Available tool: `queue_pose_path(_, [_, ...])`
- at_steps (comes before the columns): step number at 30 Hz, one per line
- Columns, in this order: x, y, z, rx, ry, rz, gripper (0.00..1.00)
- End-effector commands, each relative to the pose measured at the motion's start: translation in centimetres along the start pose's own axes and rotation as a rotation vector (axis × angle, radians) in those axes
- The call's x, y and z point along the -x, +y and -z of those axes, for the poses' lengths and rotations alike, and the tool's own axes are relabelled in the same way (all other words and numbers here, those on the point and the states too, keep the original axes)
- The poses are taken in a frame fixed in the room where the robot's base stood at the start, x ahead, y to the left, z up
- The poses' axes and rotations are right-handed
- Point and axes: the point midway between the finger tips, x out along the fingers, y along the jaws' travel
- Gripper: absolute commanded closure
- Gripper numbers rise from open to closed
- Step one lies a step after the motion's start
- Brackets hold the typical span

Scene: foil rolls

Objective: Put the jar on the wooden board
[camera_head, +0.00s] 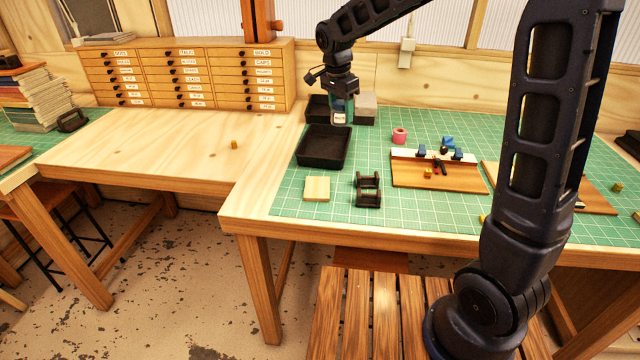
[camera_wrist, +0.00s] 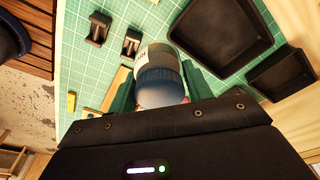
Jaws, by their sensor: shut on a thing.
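The jar (camera_head: 339,116), with a pale label and a blue top, is held in my gripper (camera_head: 340,99) near the back of the left part of the green mat. It looks raised above the mat, near the black trays. In the wrist view the jar (camera_wrist: 158,78) sits between the two green fingers of my gripper (camera_wrist: 152,92), its blue top toward the camera. A small square wooden board (camera_head: 317,188) lies bare on the mat, nearer the front, left of a dark stand. In the wrist view a pale wooden piece (camera_wrist: 117,80) is partly hidden by a finger.
A black tray (camera_head: 324,147) lies between the jar and the small board. A dark stand (camera_head: 367,189) is right of that board. A larger board (camera_head: 437,175) carries small tools, with a pink roll (camera_head: 399,136) behind it. A drawer cabinet (camera_head: 190,75) stands back left.

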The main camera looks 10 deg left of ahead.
Motion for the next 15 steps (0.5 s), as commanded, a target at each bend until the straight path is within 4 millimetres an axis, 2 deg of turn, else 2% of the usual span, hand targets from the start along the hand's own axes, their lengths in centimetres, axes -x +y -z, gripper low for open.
queue_pose_path(1, [0.7,0.0,-1.9,0.003,0.001,0.002,0.78])
queue_pose_path(6, [2.0,0.4,-6.2,-0.013,0.002,-0.002,0.78])
queue_pose_path(12, [2.7,0.8,-8.7,-0.024,0.004,-0.003,0.78])
queue_pose_path(15, [2.1,0.9,-9.1,-0.026,0.005,-0.005,0.78])
